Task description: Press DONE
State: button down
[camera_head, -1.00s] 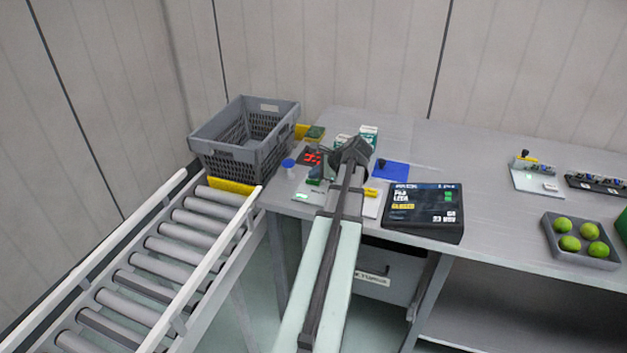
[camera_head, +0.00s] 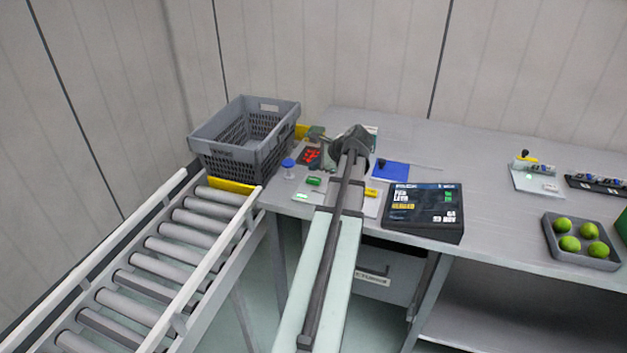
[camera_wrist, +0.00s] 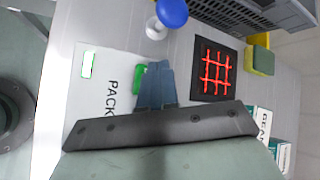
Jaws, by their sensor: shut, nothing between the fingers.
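My gripper (camera_wrist: 155,68) is shut and empty, its blue-grey fingers pointing at a white panel (camera_wrist: 100,100) on the bench. The panel carries the letters "PACK", partly cut off by my gripper. A green button (camera_wrist: 140,76) sits beside the fingertips, partly hidden by them; I cannot tell whether they touch. The button also shows in the head view (camera_head: 314,181), left of my wrist. A lit green indicator (camera_wrist: 88,65) is on the panel. A dark touch screen (camera_head: 424,207) with small text stands to the right. I cannot read the word DONE anywhere.
A blue-topped knob (camera_wrist: 172,12) and a black pad with a red grid (camera_wrist: 212,70) lie close by. A grey crate (camera_head: 243,140) stands at the end of the roller conveyor (camera_head: 165,260). A blue pad (camera_head: 390,170) and a tray of green fruit (camera_head: 580,240) are to the right.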

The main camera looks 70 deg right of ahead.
aim_at(316, 180)
jog(key=shift+r, duration=1.6)
